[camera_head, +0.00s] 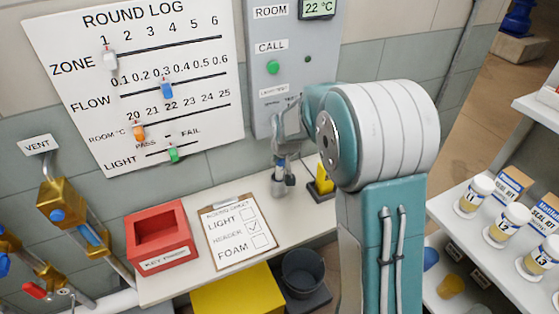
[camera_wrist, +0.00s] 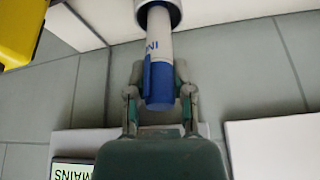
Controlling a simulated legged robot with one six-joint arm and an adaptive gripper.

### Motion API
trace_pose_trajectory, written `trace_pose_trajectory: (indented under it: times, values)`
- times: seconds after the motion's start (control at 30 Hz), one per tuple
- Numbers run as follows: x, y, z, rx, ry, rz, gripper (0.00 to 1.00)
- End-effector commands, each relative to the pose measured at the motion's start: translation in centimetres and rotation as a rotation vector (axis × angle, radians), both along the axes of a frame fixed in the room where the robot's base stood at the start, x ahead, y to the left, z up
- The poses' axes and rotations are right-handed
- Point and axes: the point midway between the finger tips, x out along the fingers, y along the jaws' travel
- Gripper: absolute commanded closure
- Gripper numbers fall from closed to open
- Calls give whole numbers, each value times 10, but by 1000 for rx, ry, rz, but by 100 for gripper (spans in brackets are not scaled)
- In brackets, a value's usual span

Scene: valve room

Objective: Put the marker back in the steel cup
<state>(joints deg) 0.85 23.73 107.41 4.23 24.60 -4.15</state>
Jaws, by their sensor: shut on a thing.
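The marker (camera_wrist: 159,72) is white with a blue end and a blue clip. In the wrist view it stands between the two fingers of my gripper (camera_wrist: 157,82), which is shut on its blue part. The marker's white end runs into the mouth of the steel cup (camera_wrist: 172,14), and its tip is hidden inside. In the head view the steel cup (camera_head: 281,188) stands on the shelf (camera_head: 190,281) by the wall. My gripper (camera_head: 281,151) is above it, partly hidden by my arm.
A yellow object (camera_head: 323,180) stands close to the cup's right. A clipboard (camera_head: 236,247) and a red box (camera_head: 141,232) lie left on the shelf. A wall panel (camera_head: 292,60) is behind my arm. A dark bin (camera_head: 303,271) is below. Jars (camera_head: 473,196) stand on the right rack.

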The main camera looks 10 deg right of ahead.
Motion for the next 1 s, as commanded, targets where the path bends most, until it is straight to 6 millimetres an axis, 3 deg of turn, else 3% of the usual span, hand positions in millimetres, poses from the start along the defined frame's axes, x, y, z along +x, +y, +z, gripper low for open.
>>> trace_pose_trajectory:
  times: [0.03,0.1,0.57,1.0]
  values:
    - [0,0,0,0,0,0,56]
    - [0,0,0,0,0,0,30]
    - [-2,0,6,0,-2,0,30]
    - [-36,-2,82,-1,-4,-1,30]
